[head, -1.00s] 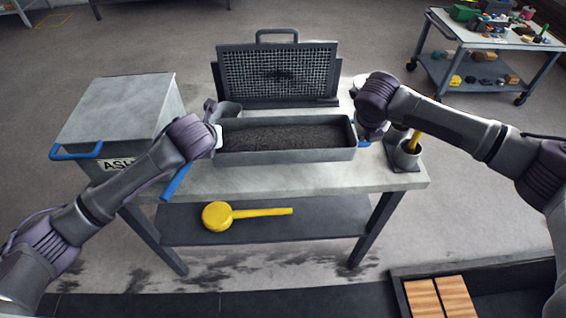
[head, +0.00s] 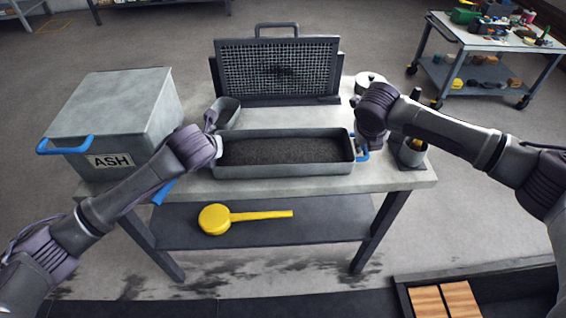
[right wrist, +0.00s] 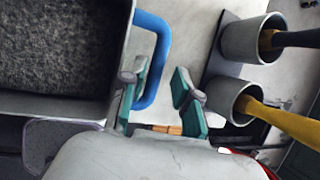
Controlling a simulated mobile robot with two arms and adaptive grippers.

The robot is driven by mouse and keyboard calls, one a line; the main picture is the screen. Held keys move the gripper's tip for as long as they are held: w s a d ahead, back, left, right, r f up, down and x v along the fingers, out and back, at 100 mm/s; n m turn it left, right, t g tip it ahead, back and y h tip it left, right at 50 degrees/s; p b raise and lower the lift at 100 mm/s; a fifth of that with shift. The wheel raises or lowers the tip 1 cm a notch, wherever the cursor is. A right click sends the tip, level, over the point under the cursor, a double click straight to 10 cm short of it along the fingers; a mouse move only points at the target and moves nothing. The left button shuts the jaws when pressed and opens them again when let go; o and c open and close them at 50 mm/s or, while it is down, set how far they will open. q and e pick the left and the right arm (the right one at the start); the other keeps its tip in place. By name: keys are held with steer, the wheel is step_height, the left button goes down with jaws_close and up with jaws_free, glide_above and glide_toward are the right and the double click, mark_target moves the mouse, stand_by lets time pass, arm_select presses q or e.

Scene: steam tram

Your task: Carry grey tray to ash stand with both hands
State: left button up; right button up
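The grey tray (head: 285,170), filled with dark ash-like grit, sits on the pale-topped table (head: 400,178) near its front edge. Its right blue handle (head: 362,155) also shows in the right wrist view (right wrist: 158,45). My right gripper (right wrist: 160,97) is open, its teal-padded fingers apart by the lower end of that handle; the left finger is right beside it. My left gripper (head: 214,146) is at the tray's left end; its fingers and that handle are hidden. A grey lidded box (head: 120,105) labelled ASH, with blue handles, is at the table's left; I cannot tell which piece is the ash stand.
A wire screen (head: 278,70) stands behind the tray. A grey scoop-like vessel (head: 229,112) is behind its left end. Cups (head: 408,156) with tool handles stand at right. A yellow ladle (head: 215,219) lies on the lower shelf. A loaded cart (head: 490,40) is at back right.

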arm_select(q)
steer(key=shift+o, duration=0.3)
steer(key=shift+r, duration=0.25)
arm_select(e)
steer(key=shift+r, duration=0.1)
arm_select(q)
steer(key=shift+o, duration=0.4)
steer(key=o, duration=0.5)
steer(key=shift+o, duration=1)
steer(key=shift+a, duration=0.1)
arm_select(e)
steer(key=shift+d, duration=0.1)
